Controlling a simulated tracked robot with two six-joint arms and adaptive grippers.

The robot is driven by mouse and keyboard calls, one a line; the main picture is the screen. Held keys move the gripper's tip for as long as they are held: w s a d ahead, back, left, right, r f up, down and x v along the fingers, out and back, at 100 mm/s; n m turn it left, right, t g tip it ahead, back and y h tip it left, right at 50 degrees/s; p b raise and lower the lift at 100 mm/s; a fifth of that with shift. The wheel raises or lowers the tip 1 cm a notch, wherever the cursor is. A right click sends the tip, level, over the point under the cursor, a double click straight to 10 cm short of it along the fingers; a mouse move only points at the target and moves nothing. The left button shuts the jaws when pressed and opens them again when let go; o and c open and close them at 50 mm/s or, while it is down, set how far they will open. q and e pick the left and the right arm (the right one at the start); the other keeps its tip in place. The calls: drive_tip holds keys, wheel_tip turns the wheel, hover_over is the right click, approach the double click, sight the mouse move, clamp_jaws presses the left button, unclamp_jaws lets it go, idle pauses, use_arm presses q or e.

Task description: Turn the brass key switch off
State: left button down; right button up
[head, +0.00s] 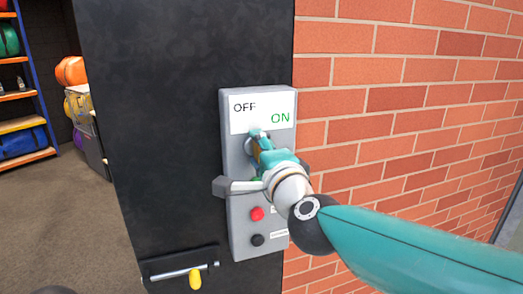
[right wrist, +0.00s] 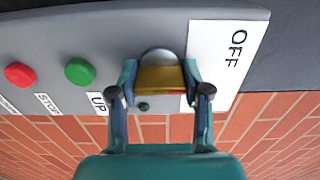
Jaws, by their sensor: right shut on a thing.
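A grey control box (head: 240,180) is fixed to a black panel in the head view. A white plate (head: 262,110) at its top reads OFF at left and ON in green at right. My right gripper (head: 258,142) is at the box's face just below this plate. In the right wrist view its fingers (right wrist: 160,78) are shut on the brass key (right wrist: 160,80), one finger on each side. The key sits in front of a round grey collar. In the head view the gripper mostly hides the key, so I cannot tell which word it points to.
Below the key, the box has a green button (right wrist: 80,71), a red button (head: 257,214) and a black button (head: 257,240). A brick wall (head: 400,100) stands at right. Shelves (head: 22,95) stand far left.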

drive_tip(key=shift+a+f, duration=0.2)
drive_tip(key=shift+f, duration=0.1)
drive_tip(key=o, duration=1.2)
drive_tip(key=shift+r, duration=0.1)
drive_tip(key=shift+c, duration=0.2)
drive_tip(key=shift+s+d+r, duration=0.1)
drive_tip(key=shift+s, duration=0.05)
drive_tip(key=v, duration=1.1)
drive_tip(key=shift+s+d, duration=0.15)
drive_tip(key=shift+s, duration=0.2)
